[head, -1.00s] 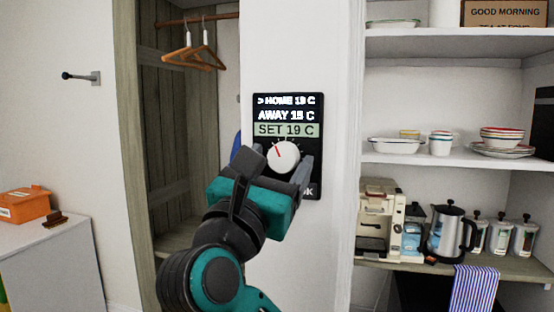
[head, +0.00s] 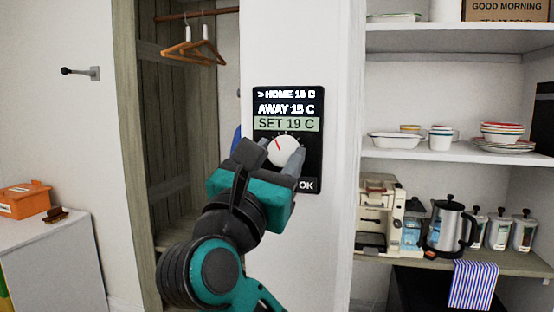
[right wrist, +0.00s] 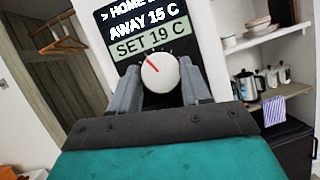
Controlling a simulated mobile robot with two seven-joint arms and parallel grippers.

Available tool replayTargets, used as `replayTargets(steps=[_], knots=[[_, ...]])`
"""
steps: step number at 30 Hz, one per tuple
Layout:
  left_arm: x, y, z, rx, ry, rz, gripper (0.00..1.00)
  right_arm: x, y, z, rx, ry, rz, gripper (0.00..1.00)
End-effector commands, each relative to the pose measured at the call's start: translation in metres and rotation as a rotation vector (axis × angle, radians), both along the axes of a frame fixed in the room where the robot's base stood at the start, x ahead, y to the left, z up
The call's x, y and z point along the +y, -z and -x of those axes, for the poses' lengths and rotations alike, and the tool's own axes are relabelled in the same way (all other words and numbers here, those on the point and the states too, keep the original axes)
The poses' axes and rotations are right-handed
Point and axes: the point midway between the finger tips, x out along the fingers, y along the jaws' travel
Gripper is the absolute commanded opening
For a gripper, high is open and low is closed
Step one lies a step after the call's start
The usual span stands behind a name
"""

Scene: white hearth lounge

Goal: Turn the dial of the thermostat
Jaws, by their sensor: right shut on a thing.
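The thermostat (head: 314,140) is a black panel on the white wall. Its lit lines read HOME, AWAY 15 C and a green-highlighted SET 19 C, with OK at the lower right. The HOME number is hard to read. The white round dial (head: 284,150) has a red mark pointing to the upper left; it also shows in the right wrist view (right wrist: 160,74). My right gripper (head: 278,157) is shut on the dial, one finger on each side. In the right wrist view the fingers (right wrist: 160,88) flank it. My left gripper is not in view.
A wooden closet with orange hangers (head: 190,50) opens to the left. To the right, shelves hold dishes (head: 395,141), a coffee machine (head: 378,215) and a kettle (head: 448,226). An orange box (head: 25,201) sits on a white cabinet at the far left.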

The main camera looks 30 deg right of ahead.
Motion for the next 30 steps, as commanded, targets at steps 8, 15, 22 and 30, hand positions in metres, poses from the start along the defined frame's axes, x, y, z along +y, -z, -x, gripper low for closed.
replayTargets(steps=[8,15,22,30], knots=[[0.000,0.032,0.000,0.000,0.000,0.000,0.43,0.001,0.005,-0.001,-0.150,0.000,-0.135,0.17],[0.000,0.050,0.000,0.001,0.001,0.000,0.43,0.001,0.002,-0.002,-0.281,0.001,-0.243,0.17],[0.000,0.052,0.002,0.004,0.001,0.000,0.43,0.001,-0.001,-0.002,-0.310,0.003,-0.267,0.17],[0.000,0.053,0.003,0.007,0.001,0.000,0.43,0.001,-0.001,-0.001,-0.307,0.003,-0.266,0.54]])
